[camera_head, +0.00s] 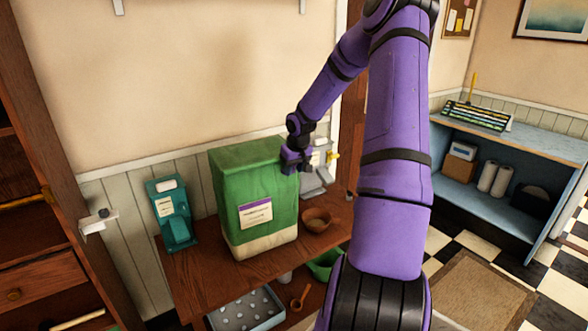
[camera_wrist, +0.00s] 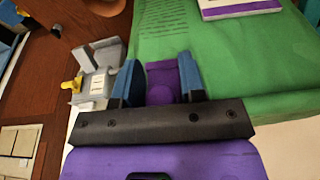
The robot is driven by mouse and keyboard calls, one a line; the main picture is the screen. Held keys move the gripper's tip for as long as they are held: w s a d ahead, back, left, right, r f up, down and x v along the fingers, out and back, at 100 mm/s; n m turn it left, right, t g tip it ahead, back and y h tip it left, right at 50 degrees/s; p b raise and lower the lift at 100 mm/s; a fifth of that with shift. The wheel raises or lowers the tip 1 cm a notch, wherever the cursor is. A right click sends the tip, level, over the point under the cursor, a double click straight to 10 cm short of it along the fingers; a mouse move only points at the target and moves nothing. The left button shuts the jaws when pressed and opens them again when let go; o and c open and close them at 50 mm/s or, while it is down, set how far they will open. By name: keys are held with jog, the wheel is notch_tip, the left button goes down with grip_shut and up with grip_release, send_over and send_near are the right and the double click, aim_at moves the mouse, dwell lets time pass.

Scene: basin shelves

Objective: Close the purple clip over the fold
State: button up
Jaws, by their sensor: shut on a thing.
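A large green and cream bag (camera_head: 250,185) with a purple-banded label stands upright on the wooden shelf top in the head view. Its folded top (camera_head: 245,152) is at the upper edge. My gripper (camera_head: 297,165) is at the right end of that top. In the wrist view my gripper (camera_wrist: 157,72) has its two blue-padded fingers on either side of the purple clip (camera_wrist: 161,82) and is shut on it. The clip lies against the green bag (camera_wrist: 215,50) at its edge. The fingers hide the clip's sides, and I cannot tell whether its jaws are closed.
A teal dispenser (camera_head: 175,213) stands left of the bag. A brown bowl (camera_head: 317,220) sits to its right, close to the bag. A grey device with a yellow knob (camera_wrist: 97,80) is just beyond the bag's edge. A tray (camera_head: 245,310) is on the shelf below.

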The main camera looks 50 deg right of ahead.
jog(key=o, duration=0.7)
jog(key=v, duration=1)
jog(key=shift+s+r, duration=0.15)
jog(key=shift+r, duration=0.25)
